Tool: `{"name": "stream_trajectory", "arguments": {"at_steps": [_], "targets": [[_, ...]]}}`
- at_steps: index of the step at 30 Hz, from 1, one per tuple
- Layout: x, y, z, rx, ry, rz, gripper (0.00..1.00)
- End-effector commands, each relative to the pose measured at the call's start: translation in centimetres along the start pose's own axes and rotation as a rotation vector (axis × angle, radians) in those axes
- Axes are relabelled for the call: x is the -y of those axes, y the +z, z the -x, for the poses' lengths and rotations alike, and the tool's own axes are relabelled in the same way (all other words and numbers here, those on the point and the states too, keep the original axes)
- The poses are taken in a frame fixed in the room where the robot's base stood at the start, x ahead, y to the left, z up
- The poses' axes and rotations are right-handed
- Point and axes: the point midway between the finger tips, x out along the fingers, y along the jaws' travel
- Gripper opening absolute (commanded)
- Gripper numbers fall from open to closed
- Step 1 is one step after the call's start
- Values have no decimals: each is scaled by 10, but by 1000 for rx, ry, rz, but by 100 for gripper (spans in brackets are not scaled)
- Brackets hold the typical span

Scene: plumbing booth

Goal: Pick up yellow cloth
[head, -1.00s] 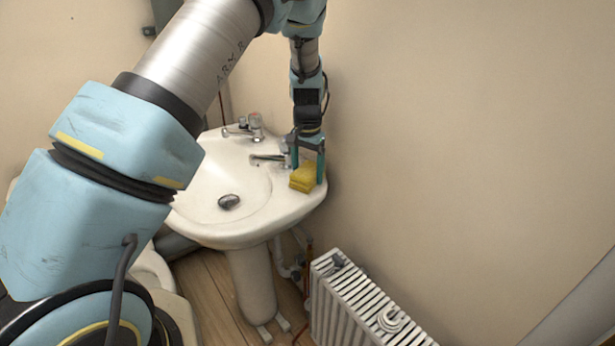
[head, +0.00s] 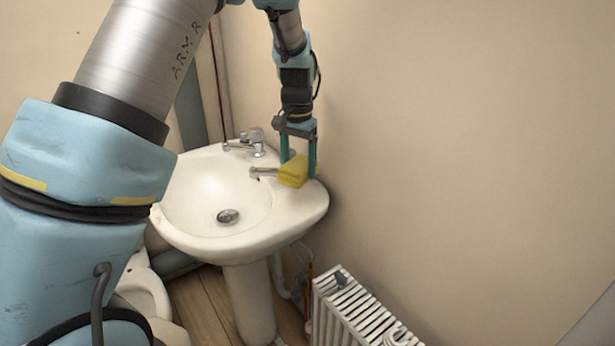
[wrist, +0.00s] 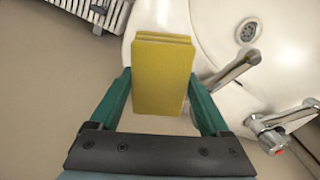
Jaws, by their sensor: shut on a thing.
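The yellow cloth (head: 293,171) is a folded, block-like pad. My gripper (head: 299,172) points down at the right side of the sink with the cloth between its two green fingers. In the wrist view the cloth (wrist: 163,80) stands between the fingertips, and my gripper (wrist: 162,88) is shut on it. The cloth appears held just above the sink rim, beside a tap; the exact gap below it is hard to tell.
The white sink (head: 190,225) stands on a pedestal, with a drain (head: 228,216) in its bowl. One tap (head: 264,172) is close to the cloth, another tap (head: 243,146) further back. A wall is close on the right. A white radiator (head: 355,315) stands below right.

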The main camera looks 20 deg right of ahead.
Motion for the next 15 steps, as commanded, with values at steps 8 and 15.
{"name": "stream_trajectory", "arguments": {"at_steps": [8,15], "targets": [[28,68,-3,-4,1,3,16],[51,123,-2,-3,0,1,16]]}}
